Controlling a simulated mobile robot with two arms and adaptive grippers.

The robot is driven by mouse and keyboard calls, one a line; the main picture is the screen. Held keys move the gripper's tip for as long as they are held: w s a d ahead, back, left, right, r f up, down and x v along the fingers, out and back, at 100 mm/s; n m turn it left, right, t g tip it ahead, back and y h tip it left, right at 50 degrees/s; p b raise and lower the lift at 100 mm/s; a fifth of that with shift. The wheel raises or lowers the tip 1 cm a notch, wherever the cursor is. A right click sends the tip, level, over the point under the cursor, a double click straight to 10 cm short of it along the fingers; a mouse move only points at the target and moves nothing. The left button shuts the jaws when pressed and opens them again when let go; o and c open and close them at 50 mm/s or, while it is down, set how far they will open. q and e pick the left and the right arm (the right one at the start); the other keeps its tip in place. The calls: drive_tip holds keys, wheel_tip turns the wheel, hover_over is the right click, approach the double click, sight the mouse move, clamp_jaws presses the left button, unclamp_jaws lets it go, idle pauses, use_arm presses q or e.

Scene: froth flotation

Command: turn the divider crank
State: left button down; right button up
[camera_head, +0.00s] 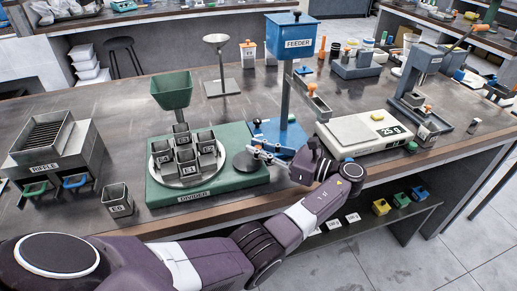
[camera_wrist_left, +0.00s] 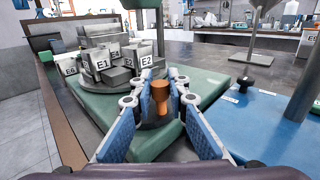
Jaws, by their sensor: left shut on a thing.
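The green divider (camera_head: 222,193) stands at the front middle of the bench, with a round turntable of several labelled grey cups and a green hopper (camera_head: 172,90) above. Its crank, a dark disc (camera_head: 246,161), is at the right end of the base. In the left wrist view the crank's orange-brown knob (camera_wrist_left: 160,92) stands upright between the blue-padded fingers. My left gripper (camera_head: 254,150) reaches in from the right and is shut on this knob. In the head view the fingers hide the knob. My right gripper is not in view.
The blue feeder (camera_head: 291,40) stands close behind the left gripper, with its blue base (camera_wrist_left: 262,120) beside the crank. A white scale (camera_head: 362,134) is to the right. A loose cup (camera_head: 117,200) and the riffle box (camera_head: 55,145) are left of the divider.

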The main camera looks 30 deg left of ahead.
use_arm(q)
drive_tip(key=shift+r, duration=0.1)
drive_tip(key=c, duration=1.8)
unclamp_jaws()
drive_tip(key=shift+a, duration=0.1)
drive_tip(key=shift+c, duration=0.2)
